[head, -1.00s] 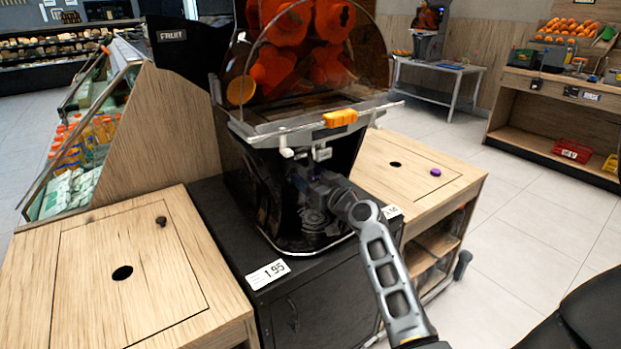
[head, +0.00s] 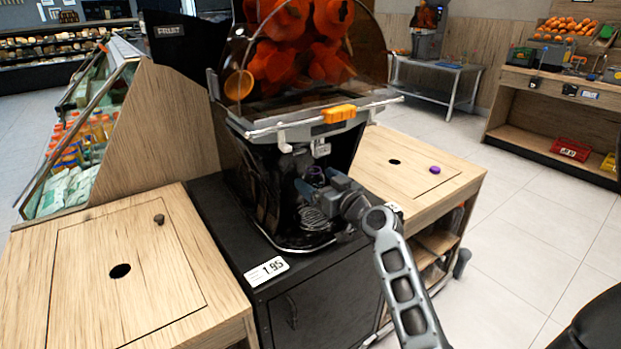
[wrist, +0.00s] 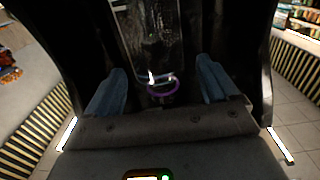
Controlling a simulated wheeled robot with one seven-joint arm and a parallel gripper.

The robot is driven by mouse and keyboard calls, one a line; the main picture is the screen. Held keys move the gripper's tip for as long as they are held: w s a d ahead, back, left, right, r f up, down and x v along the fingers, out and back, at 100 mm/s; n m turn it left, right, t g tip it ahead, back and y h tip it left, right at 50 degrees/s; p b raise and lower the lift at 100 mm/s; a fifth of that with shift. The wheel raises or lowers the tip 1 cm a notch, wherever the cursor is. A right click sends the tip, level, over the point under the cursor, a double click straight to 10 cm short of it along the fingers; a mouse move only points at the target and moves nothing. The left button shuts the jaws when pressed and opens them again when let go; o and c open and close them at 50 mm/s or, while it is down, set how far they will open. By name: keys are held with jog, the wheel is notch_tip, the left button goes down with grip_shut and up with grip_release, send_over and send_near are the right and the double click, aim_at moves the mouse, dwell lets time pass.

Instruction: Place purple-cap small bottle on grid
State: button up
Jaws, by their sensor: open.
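The small bottle (head: 314,175) is a dark, hard-to-see shape inside the black juicer bay, above the drip grid (head: 314,218). In the wrist view its purple neck ring (wrist: 162,88) shows between my fingers, with clear gaps on both sides. My gripper (head: 318,188) is open around or just in front of the bottle; its blue fingers also show in the wrist view (wrist: 158,85). The bottle's base is hidden, so I cannot tell exactly how it meets the grid. A loose purple cap (head: 435,169) lies on the right wooden counter.
The orange juicer (head: 300,110) rises above my gripper, with its walls close on both sides. A black cabinet (head: 325,310) is below. Open floor lies to the right.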

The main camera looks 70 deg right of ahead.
jog(key=b+v, duration=0.1)
jog(key=v, duration=0.7)
jog(key=s+a+f+y, duration=0.1)
jog(key=a+f, duration=0.2)
jog(key=a, duration=0.3)
jog(key=s+a+f+n+g+y, duration=0.1)
jog(key=a+f, duration=0.2)
jog(key=a, duration=0.4)
jog(key=s+a+f+y, duration=0.1)
jog(key=s+a+f, duration=0.15)
jog(key=a, duration=0.35)
jog(key=s+a+r+n+y, duration=0.2)
jog(key=s+a, duration=0.4)
jog(key=a, duration=0.3)
jog(key=s+a+r+n+y, duration=0.3)
jog(key=s+a+r+y, duration=0.1)
jog(key=s+a, duration=0.3)
jog(key=shift+s+a+t+y, duration=0.3)
jog(key=shift+a, duration=0.65)
jog(key=shift+r, duration=0.1)
